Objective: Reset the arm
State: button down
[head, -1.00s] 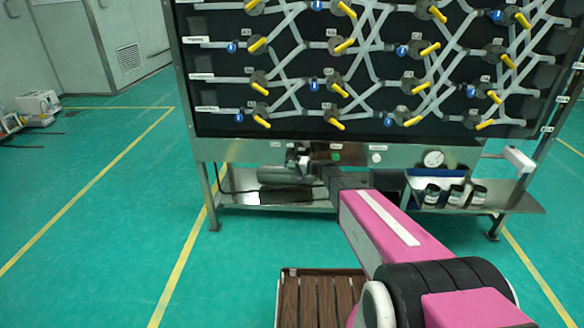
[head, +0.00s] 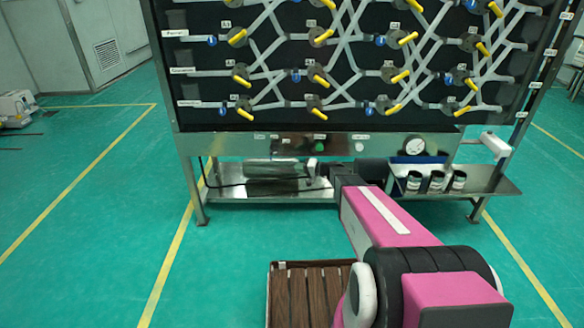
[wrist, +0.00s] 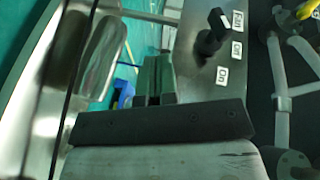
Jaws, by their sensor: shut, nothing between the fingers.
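My pink and black arm (head: 385,222) reaches forward toward the front of the valve rig in the head view. My gripper (wrist: 154,78) shows in the wrist view as two dark green-grey fingers close together, with nothing between them. They are beside a metal panel (wrist: 205,80). A black switch knob (wrist: 212,35) on that panel is just right of the fingertips, with small white labels beside it, one reading "On". I cannot tell from this view whether the fingers touch the panel. The gripper is hard to make out in the head view.
The rig's black board (head: 345,85) carries pale pipes and yellow-handled valves. A brown slatted surface (head: 308,292) lies below the arm. Green floor is open at left.

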jog(key=shift+s+d, duration=0.1)
jog(key=shift+d, duration=0.15)
jog(key=s+d+r+n+g+h, duration=0.15)
jog(key=s+g+h, duration=0.4)
jog(key=s, duration=1.15)
jog(key=s+d+r+h, duration=0.4)
jog(key=s+d+h, duration=0.5)
jog(key=s, duration=0.5)
jog(key=shift+s+d+g, duration=0.35)
jog(key=shift+d+g, duration=0.05)
jog(key=shift+g, duration=0.05)
